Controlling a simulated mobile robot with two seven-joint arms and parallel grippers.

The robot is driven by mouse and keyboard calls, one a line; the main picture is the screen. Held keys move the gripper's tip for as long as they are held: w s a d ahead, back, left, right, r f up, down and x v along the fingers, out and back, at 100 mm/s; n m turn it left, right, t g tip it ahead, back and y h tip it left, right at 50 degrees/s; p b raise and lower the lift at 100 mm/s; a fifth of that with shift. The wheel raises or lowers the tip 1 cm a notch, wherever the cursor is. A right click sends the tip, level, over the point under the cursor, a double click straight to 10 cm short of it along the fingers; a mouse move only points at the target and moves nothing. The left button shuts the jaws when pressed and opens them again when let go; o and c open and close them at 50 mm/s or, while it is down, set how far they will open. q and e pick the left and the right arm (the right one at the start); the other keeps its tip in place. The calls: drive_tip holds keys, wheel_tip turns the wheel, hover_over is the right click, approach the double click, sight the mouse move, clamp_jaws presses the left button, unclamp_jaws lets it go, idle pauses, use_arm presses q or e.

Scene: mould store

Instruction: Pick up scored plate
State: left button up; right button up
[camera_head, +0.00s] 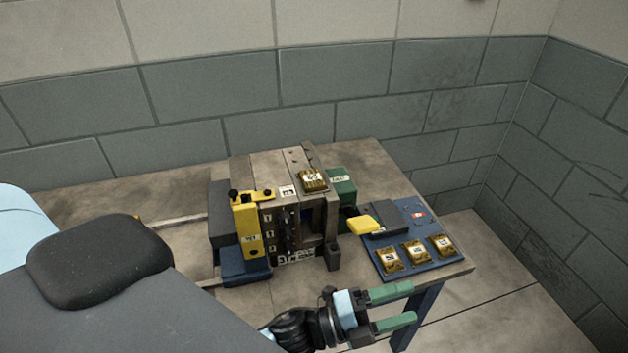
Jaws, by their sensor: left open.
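Three small brass-coloured plates with pale labels lie in a row along the front of a blue board: a left one (390,259), a middle one (416,252) and a right one (442,245). A similar brass piece (313,180) sits on top of the steel mould block. The marks are too small to tell which plate is scored. My left gripper (412,303) is open and empty, in front of the table's near right edge, with its green fingers pointing right. It is apart from the plates. My right gripper is not in view.
The blue board (432,229) also holds a dark grey block (389,219) and a yellow piece (364,224). The mould block (279,168) has a yellow bracket (246,226) and a green part (343,188). The table (362,158) is bare behind the mould; walls stand behind and right.

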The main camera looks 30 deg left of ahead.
use_arm(q)
drive_tip(key=d+r+m+g+h, duration=0.25)
drive_tip(key=m+g, duration=0.35)
drive_tip(key=m, duration=0.3)
drive_tip(key=d+r+m+g+h, duration=0.25)
drive_tip(key=m+g, duration=0.25)
drive_tip(key=m, duration=0.4)
drive_tip(key=m+y+b, duration=0.2)
drive_tip(key=m+y, duration=1.7)
drive_tip(key=y, duration=0.5)
approach(312, 178)
drive_tip(key=shift+w+a+f, duration=0.15)
drive_tip(key=shift+w+f, duration=0.2)
drive_tip(key=shift+f, duration=0.25)
drive_tip(key=shift+w+a+f, duration=0.2)
drive_tip(key=shift+w+f, duration=0.2)
drive_tip(key=shift+f, duration=0.25)
drive_tip(key=f, duration=0.1)
drive_tip(key=a+f, duration=0.1)
drive_tip(key=f, duration=0.1)
drive_tip(key=shift+w+a+f+g+h, duration=0.25)
drive_tip(key=shift+a+f+g+h, duration=0.05)
drive_tip(key=shift+a, duration=0.05)
drive_tip(key=shift+w+a+f, duration=0.15)
drive_tip(key=shift+w+f, duration=0.05)
drive_tip(key=shift+f, duration=0.35)
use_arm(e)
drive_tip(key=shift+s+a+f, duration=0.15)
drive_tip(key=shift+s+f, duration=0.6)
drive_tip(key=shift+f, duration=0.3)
